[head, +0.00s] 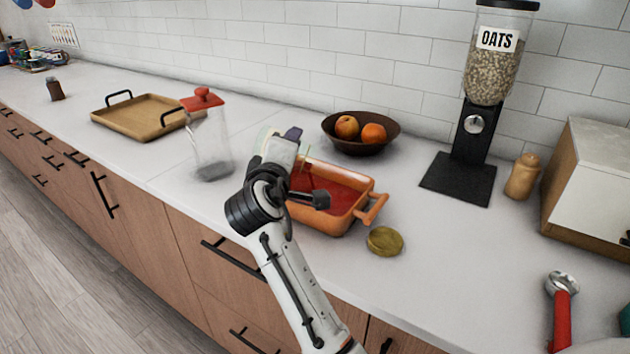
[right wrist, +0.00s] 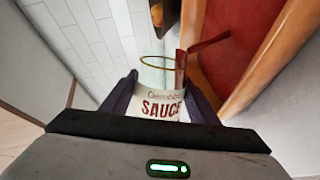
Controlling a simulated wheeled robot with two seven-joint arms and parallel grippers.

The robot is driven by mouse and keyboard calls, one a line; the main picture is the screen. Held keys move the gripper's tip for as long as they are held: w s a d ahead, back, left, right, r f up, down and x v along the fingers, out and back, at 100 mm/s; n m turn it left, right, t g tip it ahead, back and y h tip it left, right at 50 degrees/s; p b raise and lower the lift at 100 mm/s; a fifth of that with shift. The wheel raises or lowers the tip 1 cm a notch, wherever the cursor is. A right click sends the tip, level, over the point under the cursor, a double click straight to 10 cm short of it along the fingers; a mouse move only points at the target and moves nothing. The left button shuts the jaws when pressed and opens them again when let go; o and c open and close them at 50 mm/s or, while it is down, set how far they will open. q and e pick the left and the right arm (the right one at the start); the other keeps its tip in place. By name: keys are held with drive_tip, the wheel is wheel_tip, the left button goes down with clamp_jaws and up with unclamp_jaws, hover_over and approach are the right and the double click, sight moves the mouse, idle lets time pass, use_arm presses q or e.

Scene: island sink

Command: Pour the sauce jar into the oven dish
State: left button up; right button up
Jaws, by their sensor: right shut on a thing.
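The sauce jar (right wrist: 160,106), pale with a red "SAUCE" label and an open round mouth, sits between the dark fingers of my right gripper (right wrist: 162,98) in the right wrist view. In the head view my right gripper (head: 285,146) is shut on it above the left part of the orange oven dish (head: 372,208); the jar is mostly hidden, so its exact tilt is unclear. Red sauce (head: 338,190) covers the dish floor. A red strip (right wrist: 204,44) shows beside the jar's mouth; I cannot tell whether it is flowing sauce. My left gripper is out of view.
A gold lid (head: 384,241) lies in front of the dish. A clear pitcher with a red top (head: 209,140) stands left of my arm. A fruit bowl (head: 360,148) is behind the dish, an oats dispenser (head: 478,120) to the right. Counter between dish and dispenser is clear.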

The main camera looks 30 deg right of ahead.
drive_tip(key=shift+s+d+r+m, duration=0.15)
drive_tip(key=shift+r+m, duration=0.05)
drive_tip(key=shift+m, duration=0.2)
idle(0.6)
